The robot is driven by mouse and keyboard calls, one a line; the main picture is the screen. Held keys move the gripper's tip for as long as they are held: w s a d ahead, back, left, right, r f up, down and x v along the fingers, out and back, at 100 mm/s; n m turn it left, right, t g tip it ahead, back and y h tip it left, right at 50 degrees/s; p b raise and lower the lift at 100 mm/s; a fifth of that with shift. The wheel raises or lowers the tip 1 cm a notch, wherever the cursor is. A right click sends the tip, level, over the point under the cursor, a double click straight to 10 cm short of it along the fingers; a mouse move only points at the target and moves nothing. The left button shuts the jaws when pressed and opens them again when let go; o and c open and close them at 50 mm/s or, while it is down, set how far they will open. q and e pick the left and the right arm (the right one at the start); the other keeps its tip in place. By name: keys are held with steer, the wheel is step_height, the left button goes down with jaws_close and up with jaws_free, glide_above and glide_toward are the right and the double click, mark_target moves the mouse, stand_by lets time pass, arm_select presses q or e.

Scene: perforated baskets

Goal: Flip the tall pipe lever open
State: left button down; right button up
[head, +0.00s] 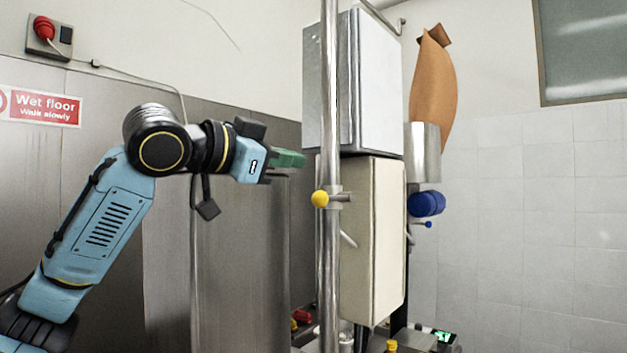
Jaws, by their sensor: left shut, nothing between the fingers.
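A tall shiny pipe (329,90) runs upright through the middle of the head view. A yellow ball knob (320,199) sits at the pipe's front, joined to a metal fitting (341,197) around the pipe. This looks like the lever; its shaft is mostly hidden behind the knob. My left gripper (296,159), with green fingers, is shut and empty. It appears above and left of the knob, apart from it in the picture; the depth gap is hard to judge. My right gripper is out of view.
Behind the pipe are a white cabinet (378,85) and a cream cabinet (374,240). A steel panel (240,260) stands below my left gripper. Blue knobs (425,204) and an orange-brown bag (434,90) are at right. Small red and yellow items are low down.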

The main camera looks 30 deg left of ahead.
arm_select(q)
steer(key=p, duration=0.3)
glide_above(334, 198)
steer(key=s+d, duration=0.2)
steer(key=s, duration=0.3)
steer(key=f, duration=0.1)
steer(key=a+f, duration=0.1)
steer(key=f, duration=0.2)
steer(key=shift+s+a+p, duration=0.15)
steer(key=shift+a+p, duration=0.15)
steer(key=shift+a, duration=0.1)
steer(key=shift+a, duration=0.1)
